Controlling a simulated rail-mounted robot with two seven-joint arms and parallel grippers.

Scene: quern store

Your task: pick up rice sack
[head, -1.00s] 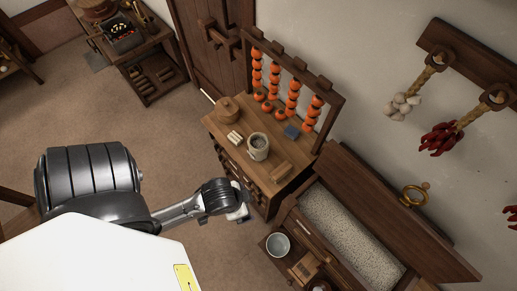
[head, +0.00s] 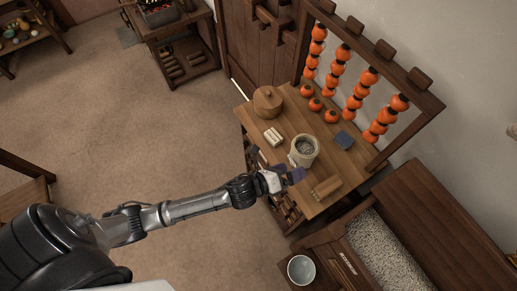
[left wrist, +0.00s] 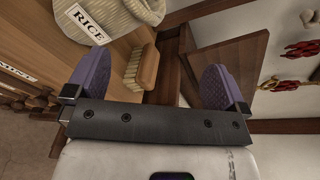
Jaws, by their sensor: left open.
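The rice sack (head: 304,150) is a small pale cloth bag with an open rolled top, standing on the wooden cabinet top. In the left wrist view the sack (left wrist: 125,14) shows at the top left with a label reading RICE. My left gripper (head: 284,177) is at the cabinet's front edge, just in front of the sack and apart from it. Its purple-padded jaws (left wrist: 160,84) are wide open with nothing held between them. A wooden brush (left wrist: 143,68) shows beyond the gap, near the left pad. My right gripper is not in view.
The brush (head: 326,187) lies right of the sack. A round lidded wooden box (head: 268,101), pale blocks (head: 273,136), a blue-grey block (head: 344,140) and loose persimmons (head: 331,116) share the top. A rack of hanging persimmons (head: 356,89) stands behind. A bowl (head: 301,268) sits lower, near the grain chest (head: 388,250).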

